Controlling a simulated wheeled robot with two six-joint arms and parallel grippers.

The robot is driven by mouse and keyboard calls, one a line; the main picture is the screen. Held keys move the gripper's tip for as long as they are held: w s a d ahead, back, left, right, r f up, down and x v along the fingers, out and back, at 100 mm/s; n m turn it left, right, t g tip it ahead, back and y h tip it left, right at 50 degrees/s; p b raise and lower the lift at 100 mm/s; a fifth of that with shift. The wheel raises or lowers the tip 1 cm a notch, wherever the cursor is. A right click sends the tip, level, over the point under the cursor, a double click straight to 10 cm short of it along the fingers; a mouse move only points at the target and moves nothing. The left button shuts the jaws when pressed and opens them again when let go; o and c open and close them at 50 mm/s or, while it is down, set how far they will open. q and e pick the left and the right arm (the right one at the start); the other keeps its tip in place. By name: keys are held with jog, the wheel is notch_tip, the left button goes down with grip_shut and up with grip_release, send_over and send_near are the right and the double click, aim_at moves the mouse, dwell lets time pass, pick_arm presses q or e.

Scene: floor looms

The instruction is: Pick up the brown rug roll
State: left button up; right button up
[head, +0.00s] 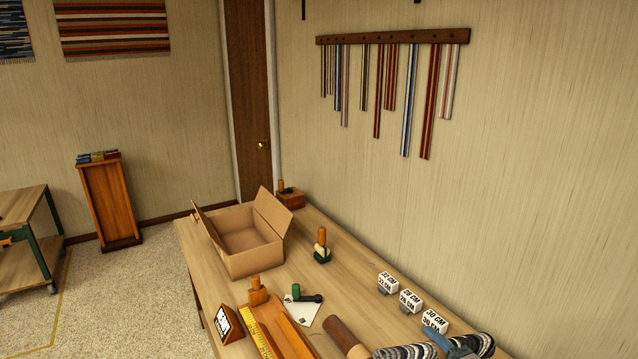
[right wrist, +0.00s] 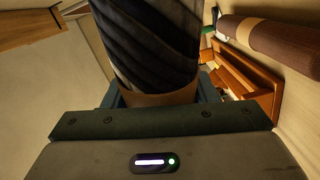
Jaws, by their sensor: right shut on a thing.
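The brown rug roll (head: 340,332) lies on the wooden table in the head view, with a paler band at its near end. It also shows at the upper right of the right wrist view (right wrist: 275,45), apart from the jaws. My right gripper (head: 440,338) is at the lower right of the head view, to the right of the brown roll. It is shut on a dark striped roll (right wrist: 150,45), which has a tan band by the jaws and also shows in the head view (head: 404,352). My left gripper is not in view.
An open cardboard box (head: 256,262) stands on the far part of the table (head: 345,272). White size blocks (head: 410,301) line the wall side. A yellow ruler (head: 260,335), a wooden tray (head: 290,335) and a small sign (head: 228,324) lie left of the brown roll.

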jog(key=s+a+r+y, duration=0.1)
jog(key=s+a+r, duration=0.4)
jog(key=s+r, duration=0.3)
jog(key=shift+h, duration=0.3)
jog(key=w+d+f, duration=0.1)
jog(key=w+f, duration=0.1)
jog(key=w+d+f, duration=0.3)
jog(key=w+f, duration=0.2)
jog(key=shift+w+d+f, duration=0.1)
jog(key=shift+d, duration=0.1)
jog(key=w+d+f+m+h, duration=0.1)
jog(key=w+d+f+h, duration=0.1)
jog(key=w+d+f, duration=0.5)
jog(key=shift+w+f+m+t+h, duration=0.15)
jog(key=shift+w+m+t+h, duration=0.2)
jog(key=shift+w, duration=0.3)
jog(key=shift+f, duration=0.1)
notch_tip(320, 180, down, 9)
jog(key=b, duration=0.5)
jog(key=shift+f, duration=0.2)
